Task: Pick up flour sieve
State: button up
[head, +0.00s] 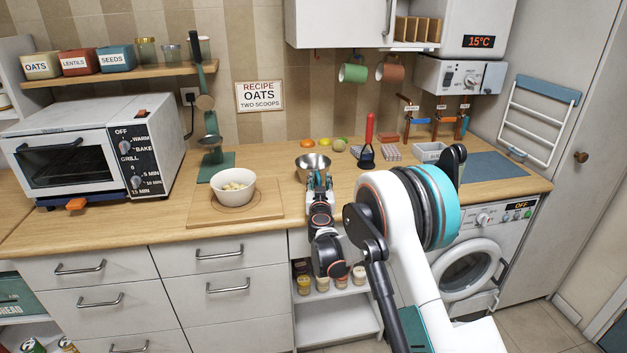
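A small round metal bowl-shaped thing (313,162) stands on the wooden worktop, right of the middle of the picture. It may be the flour sieve, but I cannot make out any mesh, and a handle is not clear. My gripper (319,180) is right in front of its near side and hides part of its lower edge. The gripper's teal-tipped fingers point away from me toward it. I cannot tell whether they touch it, or how far apart they are.
A white bowl (234,190) with pale pieces stands on a wooden board (262,212) to the left. Fruit (308,143) lies behind the metal thing. A red-handled tool (369,130) stands to the right. Worktop (285,165) between board and metal thing is clear.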

grip_shut()
jog(key=shift+r, duration=0.2)
